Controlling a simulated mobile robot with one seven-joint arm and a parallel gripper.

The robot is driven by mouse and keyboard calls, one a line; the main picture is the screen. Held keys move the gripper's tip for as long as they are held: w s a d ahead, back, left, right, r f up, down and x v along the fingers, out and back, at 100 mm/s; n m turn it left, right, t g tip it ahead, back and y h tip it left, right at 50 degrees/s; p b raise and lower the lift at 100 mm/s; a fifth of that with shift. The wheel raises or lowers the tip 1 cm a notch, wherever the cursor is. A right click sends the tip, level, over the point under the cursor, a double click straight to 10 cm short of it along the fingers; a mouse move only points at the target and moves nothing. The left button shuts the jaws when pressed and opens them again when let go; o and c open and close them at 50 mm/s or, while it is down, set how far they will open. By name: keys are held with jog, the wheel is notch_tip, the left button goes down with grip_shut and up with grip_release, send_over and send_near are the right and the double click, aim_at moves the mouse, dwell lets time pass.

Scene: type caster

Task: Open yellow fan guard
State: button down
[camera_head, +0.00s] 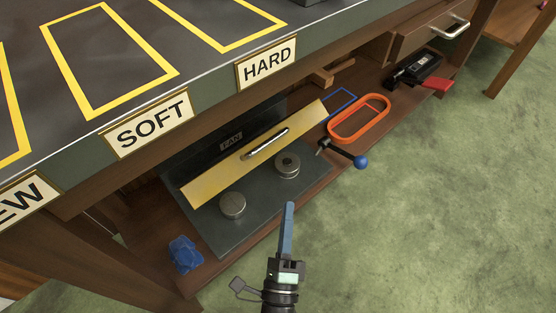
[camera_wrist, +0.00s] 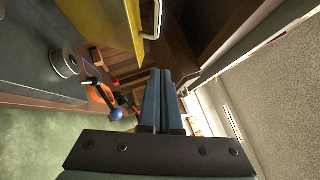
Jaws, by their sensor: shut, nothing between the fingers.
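The yellow fan guard (camera_head: 225,172) is a long flat panel with a silver bar handle (camera_head: 265,144), on the dark unit under the bench marked FAN (camera_head: 231,141). It looks tilted up from the grey base plate (camera_head: 255,215). In the wrist view the yellow guard (camera_wrist: 117,22) is at the top, with its handle (camera_wrist: 154,20) at its right edge. My gripper (camera_head: 289,206) is shut and empty, in front of the base plate and apart from the guard. In the wrist view the blue fingers (camera_wrist: 160,75) are together, pointing below and right of the handle.
Two round metal knobs (camera_head: 232,205) (camera_head: 287,165) stand on the plate. An orange ring (camera_head: 375,131), a blue-ball lever (camera_head: 359,161), a black and red tool (camera_head: 418,72) and a blue object (camera_head: 185,254) lie on the shelf. The bench top (camera_head: 62,62) overhangs. Green floor (camera_head: 450,200) is clear.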

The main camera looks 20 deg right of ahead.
aim_at(253, 152)
jog(key=w+a+b+x, duration=0.1)
jog(key=b+x, duration=0.3)
jog(key=x, duration=0.8)
jog(key=shift+w+a, duration=0.35)
jog(key=shift+a, duration=0.25)
